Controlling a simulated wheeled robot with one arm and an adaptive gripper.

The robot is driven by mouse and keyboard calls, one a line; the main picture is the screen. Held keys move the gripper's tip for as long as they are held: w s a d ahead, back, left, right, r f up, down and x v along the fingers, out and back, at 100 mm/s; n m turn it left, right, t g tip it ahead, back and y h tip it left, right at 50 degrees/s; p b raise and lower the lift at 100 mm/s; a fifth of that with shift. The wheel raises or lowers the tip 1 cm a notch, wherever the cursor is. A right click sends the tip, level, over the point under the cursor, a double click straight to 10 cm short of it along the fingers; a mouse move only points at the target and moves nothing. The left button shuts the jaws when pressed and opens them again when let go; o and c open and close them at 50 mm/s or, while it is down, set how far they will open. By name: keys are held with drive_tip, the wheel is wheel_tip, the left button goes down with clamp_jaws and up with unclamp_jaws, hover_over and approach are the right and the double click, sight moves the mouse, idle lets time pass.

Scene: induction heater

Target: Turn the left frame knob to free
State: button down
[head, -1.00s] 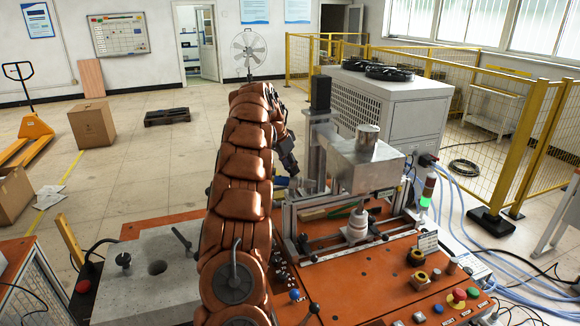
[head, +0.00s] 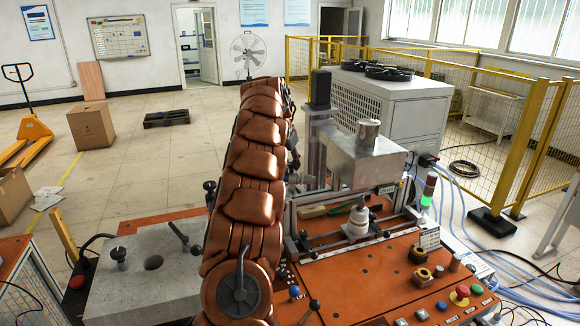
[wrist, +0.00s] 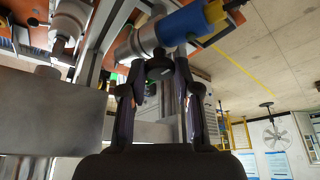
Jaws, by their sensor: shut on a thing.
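In the wrist view, my gripper (wrist: 156,76) has its two dark fingers on either side of a small black knob (wrist: 160,68), shut on it. The knob sits at the end of a grey metal cylinder fitting beside the frame. I take it for the left frame knob; its turned position cannot be read. In the head view, my brown-covered arm hides both the gripper and this knob. The metal frame (head: 292,218) of the heater stands just right of the arm.
A blue and yellow cylinder (wrist: 190,24) is close above the fingers. A grey metal block (wrist: 50,112) fills the wrist view's left side. In the head view, a steel box (head: 362,160) stands above the frame, and the orange panel (head: 365,275) carries buttons and small levers.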

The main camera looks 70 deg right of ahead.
drive_tip(key=shift+n+t, duration=0.5)
drive_tip(key=shift+n, duration=0.7)
drive_tip(key=shift+s+n+t, duration=0.15)
drive_tip(key=shift+n+t, duration=0.25)
drive_tip(key=shift+n, duration=0.7)
drive_tip(key=c, duration=0.8)
unclamp_jaws()
drive_tip(key=shift+v, duration=5.95)
